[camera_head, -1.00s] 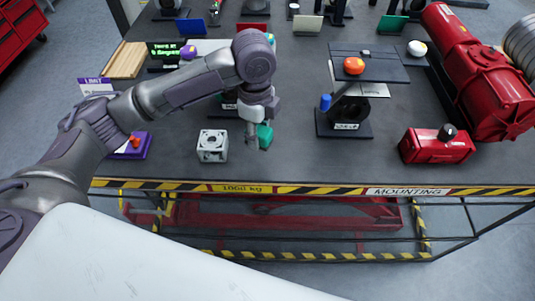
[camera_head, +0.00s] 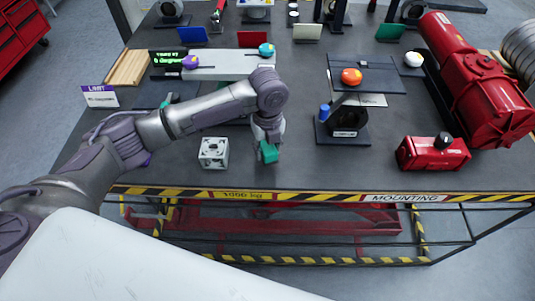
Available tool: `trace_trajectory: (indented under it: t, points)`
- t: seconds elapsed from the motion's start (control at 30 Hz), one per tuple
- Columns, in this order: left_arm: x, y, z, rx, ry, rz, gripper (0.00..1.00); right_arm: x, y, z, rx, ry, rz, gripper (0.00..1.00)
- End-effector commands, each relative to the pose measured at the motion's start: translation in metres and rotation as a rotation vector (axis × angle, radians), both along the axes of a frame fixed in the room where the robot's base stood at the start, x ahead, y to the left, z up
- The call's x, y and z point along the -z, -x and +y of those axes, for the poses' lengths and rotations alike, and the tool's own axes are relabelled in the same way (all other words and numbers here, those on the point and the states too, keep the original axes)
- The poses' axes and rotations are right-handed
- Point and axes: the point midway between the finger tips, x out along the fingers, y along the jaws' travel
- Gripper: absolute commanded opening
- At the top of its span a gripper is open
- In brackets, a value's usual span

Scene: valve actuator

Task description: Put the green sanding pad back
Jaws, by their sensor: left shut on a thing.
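My left gripper (camera_head: 266,143) points down over the front part of the grey table. It is shut on a green block-like thing (camera_head: 269,153), which looks like the green sanding pad. The pad is just right of a white cube-shaped part (camera_head: 213,153). I cannot tell whether the pad touches the table top. My right gripper is not in view.
The dark table (camera_head: 310,165) has a striped front edge. A black stand with a blue knob (camera_head: 325,111) and a red box (camera_head: 433,153) are to the right. A white block (camera_head: 230,66) and large red cylinder (camera_head: 474,80) lie behind. Coloured panels stand at the back.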

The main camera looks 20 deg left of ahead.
Motion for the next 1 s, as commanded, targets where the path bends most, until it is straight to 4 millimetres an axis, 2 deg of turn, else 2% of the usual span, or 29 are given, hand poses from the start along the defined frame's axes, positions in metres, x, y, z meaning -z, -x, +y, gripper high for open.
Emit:
trace_trajectory:
  t: [0.23, 0.6, 0.63, 0.77, 1.0]
  points:
    - [0.031, 0.001, 0.0, -0.001, 0.0, 0.003, 0.13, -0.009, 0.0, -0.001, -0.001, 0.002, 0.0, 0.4]
    - [0.038, 0.0, 0.0, -0.001, 0.0, 0.0, 0.13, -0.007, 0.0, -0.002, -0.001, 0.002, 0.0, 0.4]
    - [0.038, 0.0, 0.0, -0.001, 0.0, 0.0, 0.44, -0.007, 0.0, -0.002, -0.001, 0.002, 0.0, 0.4]
    - [0.037, 0.0, 0.0, -0.001, 0.0, 0.0, 0.66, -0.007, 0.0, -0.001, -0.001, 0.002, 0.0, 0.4]
    - [0.037, 0.0, 0.0, -0.001, 0.0, 0.0, 0.66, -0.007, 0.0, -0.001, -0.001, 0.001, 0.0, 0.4]
